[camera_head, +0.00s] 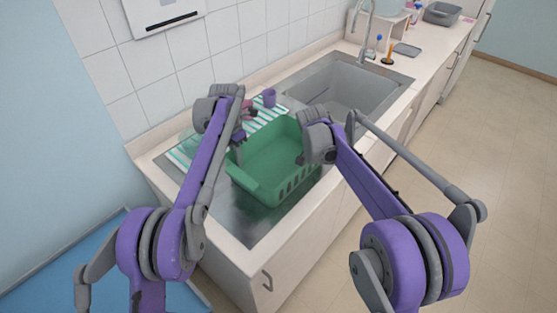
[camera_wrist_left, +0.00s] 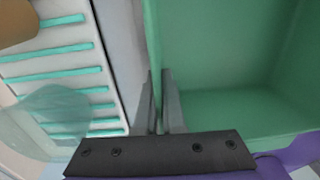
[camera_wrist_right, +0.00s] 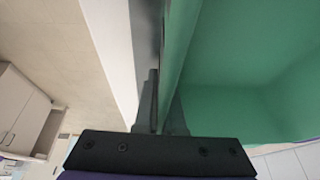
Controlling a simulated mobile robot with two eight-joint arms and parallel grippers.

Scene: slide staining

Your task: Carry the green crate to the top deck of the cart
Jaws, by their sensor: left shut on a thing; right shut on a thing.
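The green crate (camera_head: 268,158) is empty and stands at or just above the metal drainboard beside the sink in the head view; I cannot tell if it touches. My left gripper (camera_head: 236,153) is shut on its left wall; in the left wrist view the fingers (camera_wrist_left: 161,105) straddle the crate's wall (camera_wrist_left: 152,50). My right gripper (camera_head: 302,157) is at the opposite side, its tips mostly hidden by the arm. In the right wrist view its fingers (camera_wrist_right: 163,105) are shut on the crate wall (camera_wrist_right: 185,45). The cart is not recognisable in these views.
A striped mat (camera_head: 265,116) with a purple cup (camera_head: 269,97) lies behind the crate against the tiled wall. The sink basin (camera_head: 350,85) and tap (camera_head: 366,25) are further along. Open floor (camera_head: 480,160) lies to the right. A blue surface (camera_head: 75,270) is at lower left.

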